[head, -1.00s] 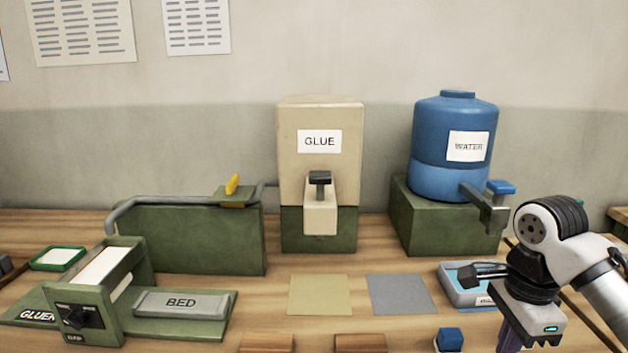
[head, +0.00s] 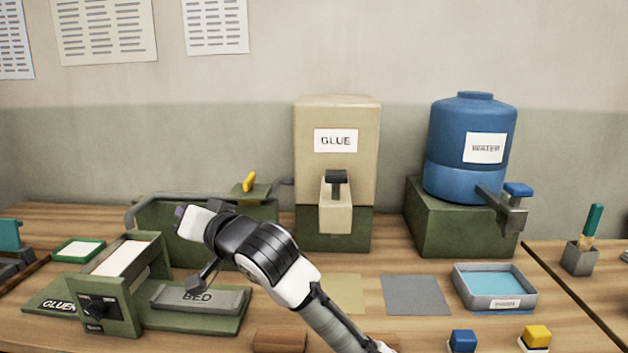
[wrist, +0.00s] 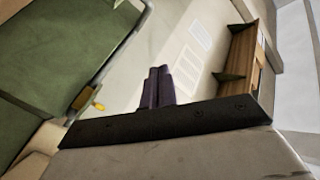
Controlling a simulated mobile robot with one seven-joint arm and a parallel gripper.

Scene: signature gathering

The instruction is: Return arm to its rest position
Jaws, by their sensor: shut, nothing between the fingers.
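My arm reaches up from the bottom of the head view, in front of the bench, with its wrist left of centre. My gripper (wrist: 158,87) shows in the wrist view as two dark purple fingers pressed together, with nothing between them. In the head view the end of the arm is in front of the green box with the grey pipe, above the BED plate (head: 200,297), and the fingers are mostly hidden there.
The gluer (head: 112,283) stands at the left. The glue dispenser (head: 336,165) and blue water tank (head: 470,145) stand at the back. A tray of blue liquid (head: 495,287) and blue and yellow buttons (head: 537,336) are at the right. The grey mat (head: 415,295) is clear.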

